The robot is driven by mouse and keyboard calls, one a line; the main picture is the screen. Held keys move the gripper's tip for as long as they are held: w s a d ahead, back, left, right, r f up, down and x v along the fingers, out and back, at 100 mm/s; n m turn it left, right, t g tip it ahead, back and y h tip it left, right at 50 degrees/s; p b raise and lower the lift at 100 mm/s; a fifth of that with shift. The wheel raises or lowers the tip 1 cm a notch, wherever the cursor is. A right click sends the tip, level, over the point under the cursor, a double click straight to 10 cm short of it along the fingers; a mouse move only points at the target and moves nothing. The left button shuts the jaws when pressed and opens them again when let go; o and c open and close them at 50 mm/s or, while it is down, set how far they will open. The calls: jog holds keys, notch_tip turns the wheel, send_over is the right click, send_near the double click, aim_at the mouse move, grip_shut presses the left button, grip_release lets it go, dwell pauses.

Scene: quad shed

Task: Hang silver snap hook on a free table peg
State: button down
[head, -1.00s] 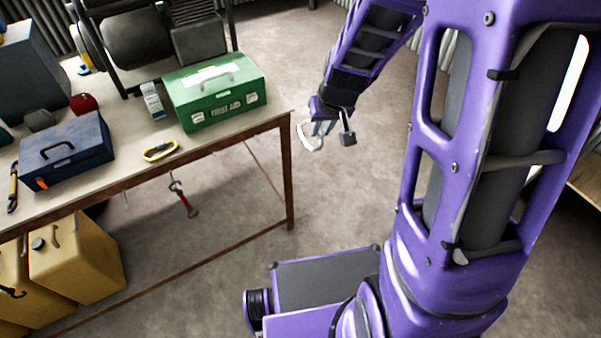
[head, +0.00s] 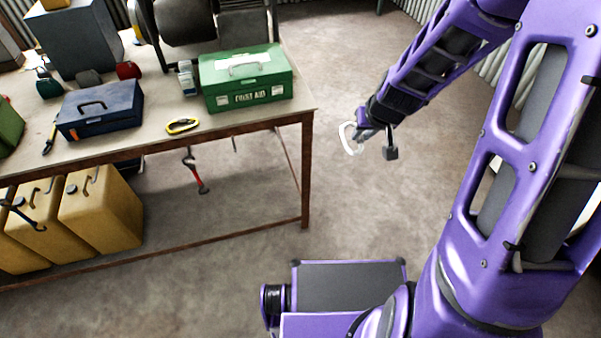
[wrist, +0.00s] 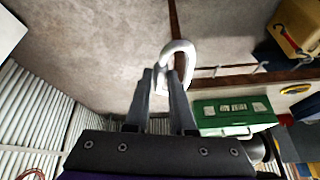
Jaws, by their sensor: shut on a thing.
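My gripper (head: 362,136) is shut on the silver snap hook (head: 350,138) and holds it in the air, right of the table (head: 222,124) and clear of it. In the wrist view the hook (wrist: 181,50) sticks out past the fingertips (wrist: 160,76), its curved end away from me. Small pegs hang under the table's front edge. One peg (head: 189,155) has a red-handled item (head: 197,178) hanging from it. A peg further right (head: 235,145) looks bare. In the wrist view a bare-looking peg (wrist: 215,72) shows near the table edge.
Yellow canisters (head: 105,210) stand below at the left. A table leg (head: 306,172) marks the right end. The floor right of it is open.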

jog(key=w+a+f+n+t+y+b, duration=0.1)
jog(key=w+a+f+t+b, duration=0.15)
jog(key=f, duration=0.35)
jog(key=w+a+f+n+t+y+b, duration=0.1)
jog(key=w+a+f+t+b, duration=0.2)
jog(key=f, duration=0.4)
jog(key=s+a+f+n+t+y+b, duration=0.2)
jog(key=a+f+t+y+b, duration=0.3)
jog(key=a, duration=0.4)
jog(key=w+a+f, duration=0.2)
jog(key=w, duration=0.6)
jog(key=shift+a+f, duration=0.2)
jog(key=shift+a, duration=0.2)
jog(key=shift+w, duration=0.1)
dwell(0.3)
jog(key=c, duration=0.7)
grip_release()
